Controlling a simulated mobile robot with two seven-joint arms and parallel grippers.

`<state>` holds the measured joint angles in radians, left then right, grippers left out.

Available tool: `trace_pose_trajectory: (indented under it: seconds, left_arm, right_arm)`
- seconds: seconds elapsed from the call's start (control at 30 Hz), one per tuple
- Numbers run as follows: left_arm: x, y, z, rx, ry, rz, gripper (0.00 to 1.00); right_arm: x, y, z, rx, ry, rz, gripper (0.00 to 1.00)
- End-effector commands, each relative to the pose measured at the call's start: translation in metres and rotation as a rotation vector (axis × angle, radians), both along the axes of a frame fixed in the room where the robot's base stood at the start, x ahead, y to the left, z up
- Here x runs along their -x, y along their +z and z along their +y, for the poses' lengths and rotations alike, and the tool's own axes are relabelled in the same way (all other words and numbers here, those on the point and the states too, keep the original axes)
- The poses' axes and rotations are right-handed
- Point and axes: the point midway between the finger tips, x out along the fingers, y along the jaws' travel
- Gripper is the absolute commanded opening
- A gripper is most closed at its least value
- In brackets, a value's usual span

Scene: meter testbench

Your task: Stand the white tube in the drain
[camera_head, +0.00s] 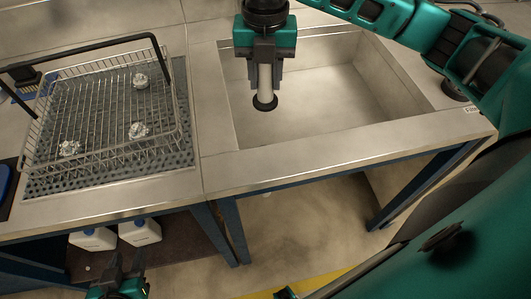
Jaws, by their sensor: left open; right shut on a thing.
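The white tube (265,79) is upright over the left part of the sink (330,105). My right gripper (265,60) is shut on its upper part, with the fingers pointing down. A dark round ring (265,103) shows at the tube's lower end. I cannot tell whether this ring is the drain or the tube's own foot, or whether the tube touches the sink floor. No other drain opening shows. My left gripper (117,275) is open and empty at the bottom left, in front of the bench and away from the tube.
A wire basket (100,110) with a black handle stands on a perforated mat (187,140) left of the sink. Several small metal parts, one of them a fitting (138,130), lie in it. White containers (140,232) stand under the bench. The sink's right side is clear.

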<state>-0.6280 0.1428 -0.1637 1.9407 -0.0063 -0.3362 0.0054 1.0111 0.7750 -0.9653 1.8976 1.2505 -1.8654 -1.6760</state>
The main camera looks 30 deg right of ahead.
Motion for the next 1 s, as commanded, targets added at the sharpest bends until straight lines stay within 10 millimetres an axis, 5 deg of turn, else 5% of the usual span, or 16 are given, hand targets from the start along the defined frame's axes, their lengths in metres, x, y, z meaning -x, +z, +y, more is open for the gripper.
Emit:
trace_pose_trajectory:
  seconds: [0.2, 0.47, 1.0]
  left_arm:
    - [0.000, 0.000, 0.000, 0.000, 0.000, -0.001, 0.43]
    - [-0.001, -0.001, 0.000, 0.000, 0.001, -0.002, 0.43]
    - [-0.003, -0.019, 0.001, -0.001, 0.001, -0.006, 0.43]
  right_arm:
    - [-0.001, 0.002, -0.002, 0.000, 0.285, 0.000, 0.00]
    - [-0.001, -0.009, -0.002, -0.001, 0.402, 0.003, 0.00]
    - [0.000, -0.141, -0.002, -0.001, 0.402, 0.003, 0.00]
